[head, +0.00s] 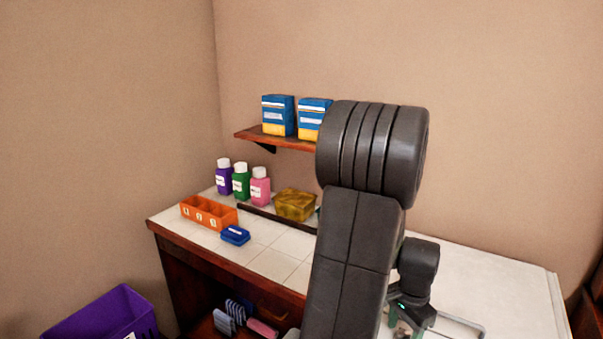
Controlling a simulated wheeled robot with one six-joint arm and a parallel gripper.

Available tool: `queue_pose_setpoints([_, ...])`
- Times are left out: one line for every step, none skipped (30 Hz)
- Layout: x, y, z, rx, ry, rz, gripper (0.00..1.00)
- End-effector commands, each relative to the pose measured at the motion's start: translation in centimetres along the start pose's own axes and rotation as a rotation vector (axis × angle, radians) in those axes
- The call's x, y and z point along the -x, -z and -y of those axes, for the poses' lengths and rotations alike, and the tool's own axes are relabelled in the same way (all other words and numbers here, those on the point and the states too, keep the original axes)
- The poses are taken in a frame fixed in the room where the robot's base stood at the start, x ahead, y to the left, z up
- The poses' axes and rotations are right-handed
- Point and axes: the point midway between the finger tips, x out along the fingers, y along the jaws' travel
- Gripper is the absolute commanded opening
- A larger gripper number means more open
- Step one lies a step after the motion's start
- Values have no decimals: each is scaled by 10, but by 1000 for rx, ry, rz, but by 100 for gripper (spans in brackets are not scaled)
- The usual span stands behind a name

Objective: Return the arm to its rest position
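My arm (352,255) rises through the middle of the head view, its thick dark upper joint in front of the wall and the shelf's right part. Its far end bends down behind the main link on the right. My gripper (408,322) is low at the right of the arm, over the counter's right part. It is small, dark and partly hidden by the arm, so I cannot tell whether it is open or shut. I see nothing clearly held in it.
The tiled counter (275,266) holds an orange bin (208,213), a blue box (235,235), three bottles (241,182) and a yellow container (295,205). Blue boxes (278,115) stand on the wall shelf (262,138). A purple crate (105,318) is lower left. The counter's right part looks mostly clear.

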Motion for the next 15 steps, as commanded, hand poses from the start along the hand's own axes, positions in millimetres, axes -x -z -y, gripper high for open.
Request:
queue_pose_setpoints([1, 0, 0, 37, 0, 0, 56])
queue_pose_setpoints([1, 0, 0, 61, 0, 0, 56])
queue_pose_setpoints([1, 0, 0, 93, 0, 0, 56])
queue_pose_setpoints([1, 0, 0, 117, 0, 0, 56])
queue_pose_setpoints([1, 0, 0, 140, 0, 0, 56])
queue_pose_setpoints([1, 0, 0, 172, 0, 1, 56])
queue_pose_setpoints([1, 0, 0, 196, -1, 1, 56])
queue_pose_setpoints([1, 0, 0, 220, -1, 1, 56])
queue_pose_setpoints([1, 0, 0, 252, -1, 1, 56])
queue_pose_setpoints([1, 0, 0, 276, -1, 1, 56])
queue_pose_setpoints([1, 0, 0, 299, -1, 1, 56])
queue_pose_setpoints([1, 0, 0, 331, -1, 1, 56])
queue_pose_setpoints([1, 0, 0, 354, -1, 1, 56])
queue_pose_setpoints([1, 0, 0, 379, 0, 1, 56])
queue_pose_setpoints([1, 0, 0, 410, 0, 1, 56])
